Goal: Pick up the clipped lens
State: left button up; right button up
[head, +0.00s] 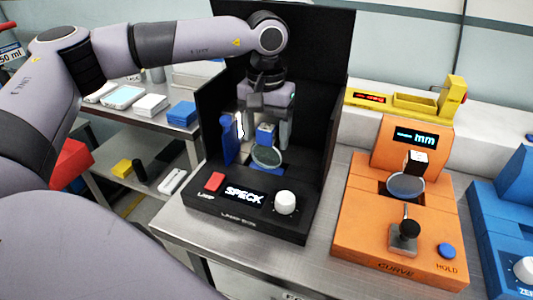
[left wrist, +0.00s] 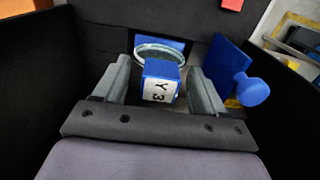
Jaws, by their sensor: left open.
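A round clear lens (head: 266,157) with a blue clip (head: 265,134) on it is inside the black SPECK station (head: 262,222). In the left wrist view the lens (left wrist: 160,48) shows beyond the blue clip (left wrist: 160,72), whose white face reads "Y 3". My left gripper (head: 263,142) points down into the station and is open. In the left wrist view its fingers (left wrist: 158,68) stand on either side of the clip, with gaps visible. I cannot tell whether they touch it. My right gripper is not in view.
The station's black walls (head: 309,62) rise behind and beside my gripper. A blue part with a round knob (left wrist: 250,90) stands close to one finger. To the right, an orange CURVE station (head: 362,225) holds another lens (head: 405,186) with a white-and-black clip.

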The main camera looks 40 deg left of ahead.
pick_arm(q)
jog(key=shift+f, duration=0.1)
jog(key=shift+c, duration=0.4)
grip_shut()
